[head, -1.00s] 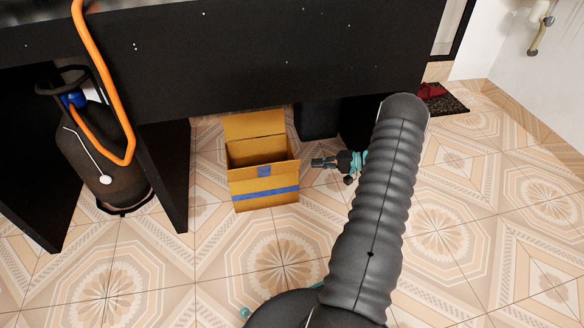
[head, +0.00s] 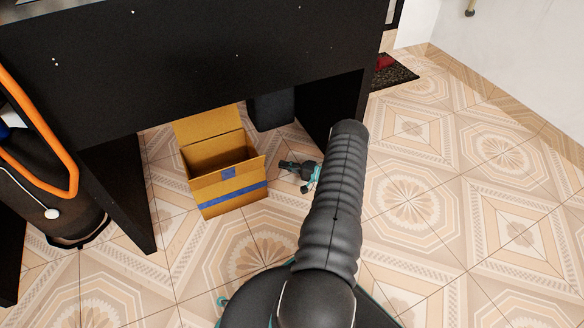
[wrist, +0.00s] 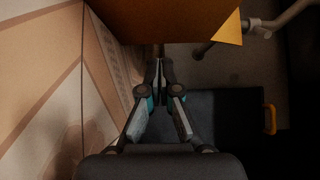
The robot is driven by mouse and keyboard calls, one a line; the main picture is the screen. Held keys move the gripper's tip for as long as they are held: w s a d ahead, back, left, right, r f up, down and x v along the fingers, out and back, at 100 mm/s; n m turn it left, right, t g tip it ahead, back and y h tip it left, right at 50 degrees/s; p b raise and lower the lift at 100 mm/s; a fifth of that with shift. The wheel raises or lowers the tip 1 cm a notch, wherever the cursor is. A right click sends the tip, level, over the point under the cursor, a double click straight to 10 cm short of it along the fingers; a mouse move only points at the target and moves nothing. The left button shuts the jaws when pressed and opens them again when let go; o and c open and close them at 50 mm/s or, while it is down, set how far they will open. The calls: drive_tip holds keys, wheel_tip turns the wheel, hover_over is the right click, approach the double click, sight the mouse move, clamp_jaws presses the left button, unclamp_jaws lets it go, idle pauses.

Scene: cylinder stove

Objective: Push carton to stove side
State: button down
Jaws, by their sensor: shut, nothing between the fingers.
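The carton (head: 228,190) is an open cardboard box with a blue tape band and a raised back flap. It stands on the tiled floor under the black counter, right of the counter's left inner panel. My gripper (head: 283,165) is at the carton's right side, shut and empty, its tip close to the carton wall. In the wrist view the carton (wrist: 170,18) fills the top, just ahead of my shut gripper (wrist: 160,65). I cannot tell whether they touch. The stove itself is not clearly seen.
A gas cylinder (head: 62,215) with an orange hose (head: 72,180) stands at left, beyond the black panel (head: 125,195). A dark bin-like object (head: 270,111) is behind the carton. A dark mat (head: 393,72) lies at right. Floor in front and to the right is clear.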

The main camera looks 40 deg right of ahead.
drive_tip(key=x, duration=0.5)
drive_tip(key=shift+w+a, duration=0.2)
drive_tip(key=shift+a, duration=0.9)
drive_tip(key=shift+w+a, duration=0.2)
drive_tip(key=shift+a, duration=0.55)
